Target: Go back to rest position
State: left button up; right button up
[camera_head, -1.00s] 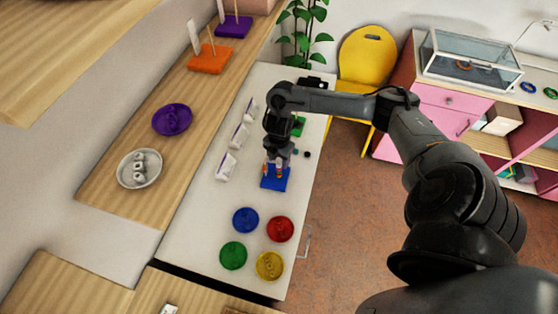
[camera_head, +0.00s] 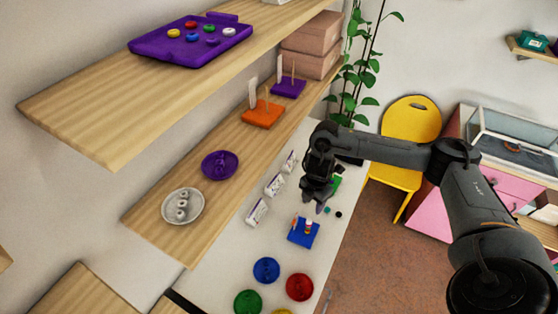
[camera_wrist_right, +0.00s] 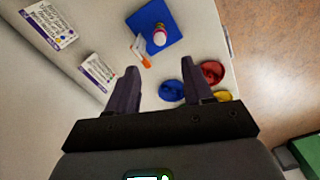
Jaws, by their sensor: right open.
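My right gripper (camera_head: 318,205) is above the white table, just behind the blue bead board (camera_head: 303,236) in the head view. It is open, with nothing between its fingers; in the wrist view the two dark fingers (camera_wrist_right: 160,85) stand apart. The blue board also shows in the wrist view (camera_wrist_right: 173,43), beyond the fingertips and apart from them. A post with stacked light and coloured beads stands upright on it, and an orange-and-white post is at its edge. My left gripper is not in view.
Blue (camera_head: 266,270), red (camera_head: 300,287) and green (camera_head: 248,302) dishes are at the near table end. Several white cards (camera_head: 257,212) stand along the left. A wooden shelf (camera_head: 150,226) holds purple and white plates. A yellow chair (camera_head: 408,130) stands beyond the table.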

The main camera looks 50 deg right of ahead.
jog(key=s+a+f+n+g+y+p, duration=0.1)
jog(key=s+a+f+g, duration=0.1)
jog(key=s+a+f, duration=0.35)
jog(key=s+a+f+g+y+p, duration=0.1)
jog(key=s+a+f+p, duration=0.15)
jog(key=s+a, duration=0.45)
jog(key=s+a+r+m+t+y+p, duration=0.1)
jog(key=a+r+m+t+y+p, duration=0.15)
jog(key=a, duration=1.15)
jog(key=s+a+r+m+t+y+p, duration=0.1)
jog(key=s+a+r+t+y, duration=0.2)
jog(key=a, duration=1.2)
jog(key=w+d+r+m+t+h+p, duration=0.2)
jog(key=w+r+m+t, duration=0.1)
jog(key=w+r+m, duration=0.35)
jog(key=d+r+m+g+h, duration=0.1)
jog(key=d+r+m+h, duration=0.1)
jog(key=d, duration=0.5)
jog(key=s+d+r+m+h, duration=0.1)
jog(key=d+r+m+h, duration=0.2)
jog(key=d, duration=0.5)
jog(key=shift+s+r+m+g, duration=0.2)
jog(key=shift+s+m+g, duration=0.15)
jog(key=shift+m, duration=0.15)
